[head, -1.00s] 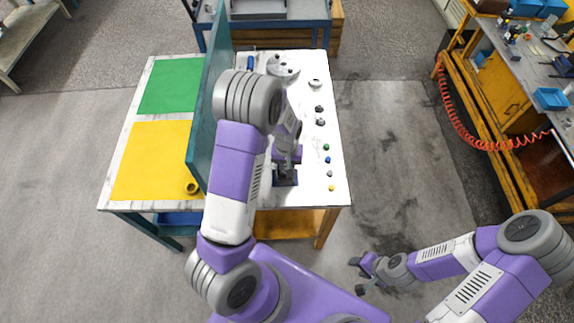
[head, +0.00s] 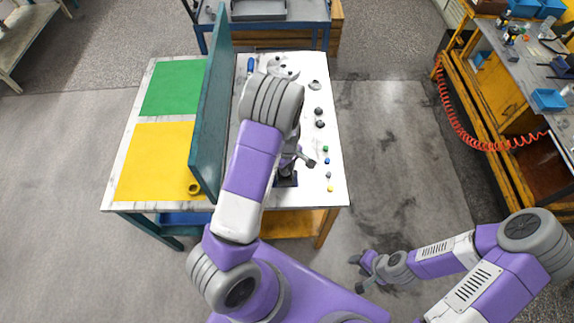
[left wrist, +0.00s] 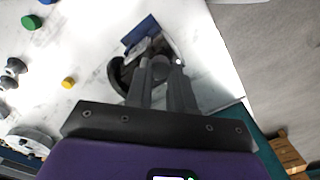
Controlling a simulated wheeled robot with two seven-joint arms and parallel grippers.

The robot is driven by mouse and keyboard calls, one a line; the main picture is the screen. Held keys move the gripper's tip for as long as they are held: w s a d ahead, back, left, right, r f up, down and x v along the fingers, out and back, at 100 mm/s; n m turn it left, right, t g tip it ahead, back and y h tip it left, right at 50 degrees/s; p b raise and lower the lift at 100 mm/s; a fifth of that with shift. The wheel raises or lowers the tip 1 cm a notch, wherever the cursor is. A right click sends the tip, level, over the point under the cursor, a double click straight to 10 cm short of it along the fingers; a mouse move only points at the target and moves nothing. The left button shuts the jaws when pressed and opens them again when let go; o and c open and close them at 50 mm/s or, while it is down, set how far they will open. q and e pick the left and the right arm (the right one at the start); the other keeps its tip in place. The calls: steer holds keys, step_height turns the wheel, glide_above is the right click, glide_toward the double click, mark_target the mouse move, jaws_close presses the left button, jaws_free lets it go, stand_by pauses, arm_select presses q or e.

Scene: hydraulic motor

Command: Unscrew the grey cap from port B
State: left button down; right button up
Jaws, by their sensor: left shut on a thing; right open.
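My left gripper (left wrist: 166,64) points down at the motor on the white table top; its narrow dark fingers are close together. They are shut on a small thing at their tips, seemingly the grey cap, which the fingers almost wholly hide. Port B cannot be made out. The motor (head: 286,181) shows as a dark body near the table's front edge, partly behind my left arm; in the left wrist view a dark curved part (left wrist: 120,78) and a blue block (left wrist: 138,32) show beside the fingertips. My right gripper (head: 359,273) is open and empty, off the table at the lower right.
Dark knobs (head: 319,124) and a round flange (head: 284,68) lie further back. A tall teal panel (head: 211,120) stands left of my arm.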

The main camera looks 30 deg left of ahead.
arm_select(q)
steer(key=c, duration=1.2)
jaws_free()
steer(key=m+b, duration=0.1)
steer(key=m, duration=0.3)
steer(key=shift+f+m, duration=0.1)
steer(key=shift+m, duration=0.2)
steer(key=m+b, duration=0.1)
steer(key=m, duration=0.2)
steer(key=shift+m, duration=1.4)
jaws_close()
